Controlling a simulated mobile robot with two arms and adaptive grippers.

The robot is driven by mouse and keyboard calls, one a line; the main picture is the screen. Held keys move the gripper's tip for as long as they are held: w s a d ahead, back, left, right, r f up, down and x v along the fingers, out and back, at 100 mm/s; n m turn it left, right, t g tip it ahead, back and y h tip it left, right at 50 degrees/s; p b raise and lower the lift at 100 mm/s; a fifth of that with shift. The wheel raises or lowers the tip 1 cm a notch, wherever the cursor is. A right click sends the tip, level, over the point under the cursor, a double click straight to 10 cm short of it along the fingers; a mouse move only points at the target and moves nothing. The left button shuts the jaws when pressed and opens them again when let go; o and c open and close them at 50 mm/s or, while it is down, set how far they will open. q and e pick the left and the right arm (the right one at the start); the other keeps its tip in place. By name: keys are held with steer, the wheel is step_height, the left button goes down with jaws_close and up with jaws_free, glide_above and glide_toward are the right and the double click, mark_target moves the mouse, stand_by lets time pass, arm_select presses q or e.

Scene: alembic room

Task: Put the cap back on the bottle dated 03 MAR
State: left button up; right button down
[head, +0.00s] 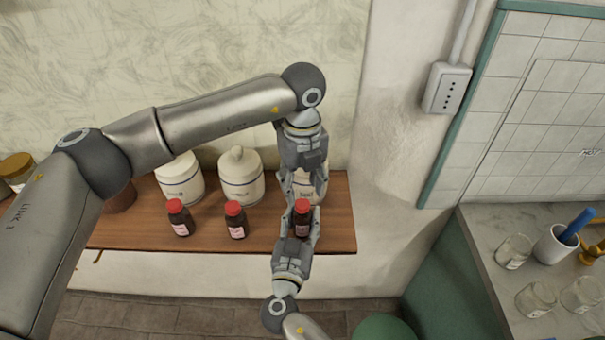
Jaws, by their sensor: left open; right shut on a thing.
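Three small dark bottles with red caps stand in a row on a wooden shelf (140,232): a left bottle (180,222), a middle bottle (236,224) and a right bottle (302,221). Their pale labels are too small to read for a date. My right gripper (302,214) comes up from below and is shut on the right bottle, which looks upright. A red cap (302,205) shows on top of this bottle; how firmly it sits cannot be told. My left gripper (304,193) points down, open, just above and around that cap.
White lidded jars (240,178) stand along the back of the shelf, one partly hidden behind my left gripper. A counter (480,222) at the right holds glass jars (514,251) and a white cup (553,246). The shelf's right end is clear.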

mark_target(302, 203)
arm_select(q)
steer(key=shift+f, duration=2.45)
